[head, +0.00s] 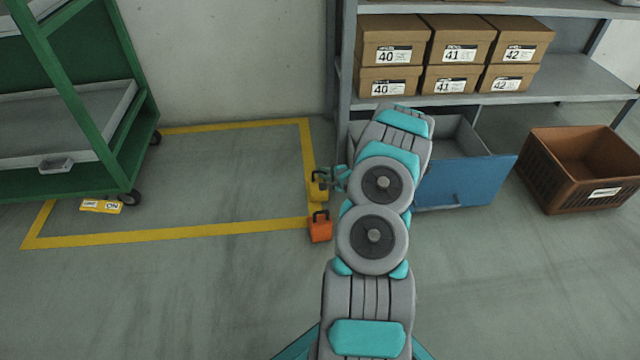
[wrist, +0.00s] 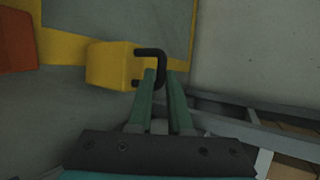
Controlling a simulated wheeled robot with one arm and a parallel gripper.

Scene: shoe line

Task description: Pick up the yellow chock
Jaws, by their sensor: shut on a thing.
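The yellow chock (head: 317,189) is by the right side of the yellow floor outline in the head view, partly hidden by my gripper. In the wrist view the yellow chock (wrist: 111,66) shows its yellow body and a black handle. My gripper (head: 336,178) reaches it from the right. In the wrist view my gripper (wrist: 163,82) is shut on the chock's black handle. I cannot tell whether the chock touches the floor.
An orange chock (head: 320,228) stands just in front of the yellow one. A green cart (head: 105,150) stands left, a blue drawer (head: 465,180) and brown crate (head: 580,170) right. The outlined floor is mostly clear.

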